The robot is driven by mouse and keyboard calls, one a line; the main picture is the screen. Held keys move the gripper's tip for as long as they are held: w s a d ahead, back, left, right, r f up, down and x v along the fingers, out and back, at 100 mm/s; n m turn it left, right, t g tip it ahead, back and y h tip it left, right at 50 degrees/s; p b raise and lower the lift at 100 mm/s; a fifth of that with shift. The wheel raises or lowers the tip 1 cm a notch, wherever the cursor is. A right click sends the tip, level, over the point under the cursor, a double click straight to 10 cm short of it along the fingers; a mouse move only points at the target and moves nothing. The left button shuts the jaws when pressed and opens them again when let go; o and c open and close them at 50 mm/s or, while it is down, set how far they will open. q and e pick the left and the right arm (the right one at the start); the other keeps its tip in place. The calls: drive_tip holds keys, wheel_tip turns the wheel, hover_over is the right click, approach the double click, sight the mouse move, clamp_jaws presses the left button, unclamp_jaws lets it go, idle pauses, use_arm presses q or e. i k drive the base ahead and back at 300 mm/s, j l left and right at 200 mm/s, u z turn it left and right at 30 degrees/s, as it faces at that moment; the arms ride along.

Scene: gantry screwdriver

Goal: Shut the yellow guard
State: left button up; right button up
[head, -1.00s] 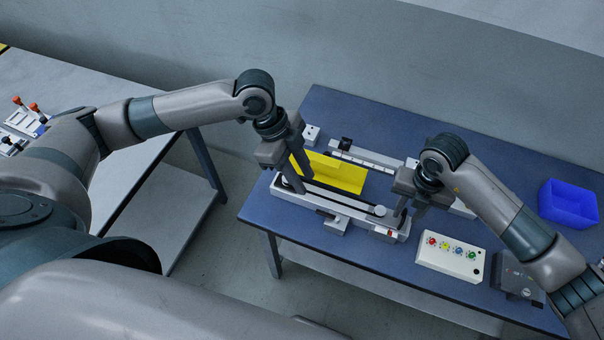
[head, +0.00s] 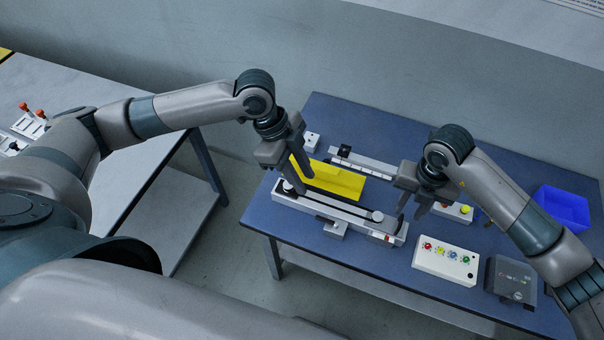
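The yellow guard (head: 335,181) is a bright yellow panel on the gantry fixture, between its front rail (head: 340,208) and its back rail (head: 364,162). My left gripper (head: 298,183) is over the left end of the fixture, at the guard's left edge. Its fingers point down and overlap the guard in the picture; I cannot tell whether they touch it. My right gripper (head: 411,213) is at the right end of the fixture, right of the guard and apart from it. Its two fingers are spread, with nothing seen between them.
A white button box (head: 446,263) with several coloured buttons stands front right, beside a dark grey device (head: 511,281). A blue bin (head: 561,209) is far right. The blue table's (head: 330,108) back left is clear.

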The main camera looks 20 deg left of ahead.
sight(349, 184)
drive_tip(key=k, duration=1)
